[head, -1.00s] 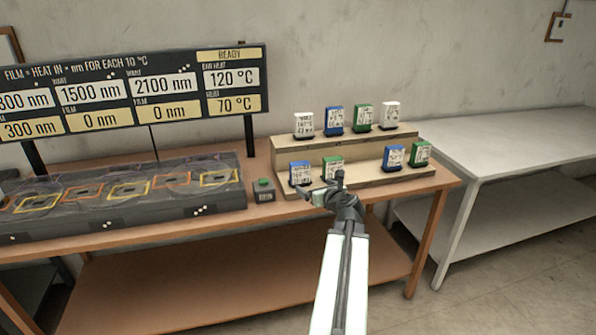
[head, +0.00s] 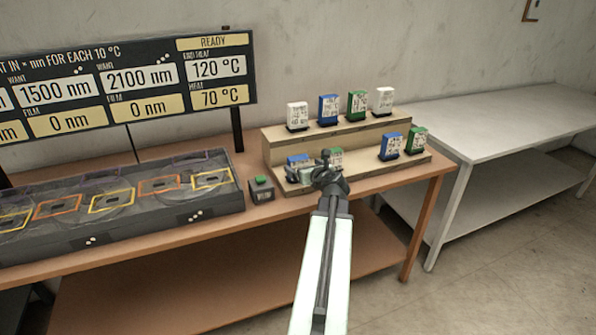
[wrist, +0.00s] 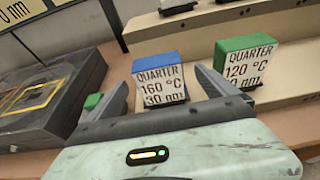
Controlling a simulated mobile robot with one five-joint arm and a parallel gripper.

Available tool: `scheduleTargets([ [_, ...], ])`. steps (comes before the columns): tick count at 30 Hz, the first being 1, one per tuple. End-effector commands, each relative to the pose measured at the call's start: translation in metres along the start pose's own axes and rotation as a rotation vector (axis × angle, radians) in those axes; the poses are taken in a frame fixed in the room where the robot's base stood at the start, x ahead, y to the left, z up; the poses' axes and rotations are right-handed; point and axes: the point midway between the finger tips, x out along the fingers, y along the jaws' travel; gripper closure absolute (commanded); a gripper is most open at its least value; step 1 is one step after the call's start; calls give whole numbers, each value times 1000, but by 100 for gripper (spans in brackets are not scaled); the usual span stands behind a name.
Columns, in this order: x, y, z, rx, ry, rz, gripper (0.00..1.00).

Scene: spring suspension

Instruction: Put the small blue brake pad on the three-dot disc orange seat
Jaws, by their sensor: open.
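Three blue-topped pads show in the head view: one on the front step at left (head: 297,160), partly hidden by my gripper, one at the front right (head: 391,147), one on the upper step (head: 328,109). In the wrist view the nearest blue pad (wrist: 160,78) reads QUARTER, 160 °C, 30 nm. My gripper (head: 312,172) is open, with its fingers (wrist: 163,92) either side of this pad's front and nothing held. The orange seat (head: 160,187) lies on the tray's right-hand disc, above what look like three dots (head: 196,217).
A green pad (wrist: 245,65) reading QUARTER, 120 °C stands just right of the blue one. The sign (head: 238,97) stands behind the tray. The white table (head: 500,120) is clear.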

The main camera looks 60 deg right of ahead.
Motion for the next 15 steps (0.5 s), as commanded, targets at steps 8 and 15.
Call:
scheduleTargets([
  [8, 29, 1, 0, 0, 0, 0, 4],
  [15, 52, 1, 1, 0, 0, -3, 4],
])
